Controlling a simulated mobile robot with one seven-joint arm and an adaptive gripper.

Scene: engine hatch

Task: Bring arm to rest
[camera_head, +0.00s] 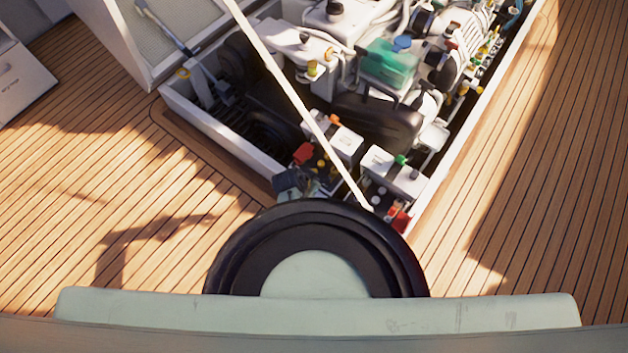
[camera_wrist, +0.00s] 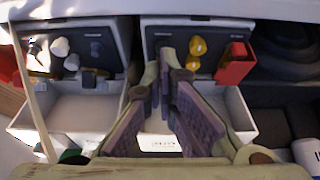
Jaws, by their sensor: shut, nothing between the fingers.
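My gripper (camera_wrist: 166,84) is shut and empty in the wrist view. Its purple-grey finger pads show in front of two white boxes, the left box (camera_wrist: 75,112) and the right box (camera_wrist: 240,115). In the head view, part of my gripper (camera_head: 294,184) shows at the near edge of the engine bay, close to the same left-hand and right-hand white boxes (camera_head: 398,176). Most of my arm is hidden there behind a dark round part of my own body. I cannot tell whether the fingers touch a box.
The open engine bay holds the white engine with a green tank (camera_head: 388,64). A thin white pole (camera_head: 300,105) slants across the bay. The raised hatch lid (camera_head: 150,35) stands at upper left. Red blocks (camera_wrist: 236,66) sit on the boxes. Wooden deck (camera_head: 520,190) is clear on both sides.

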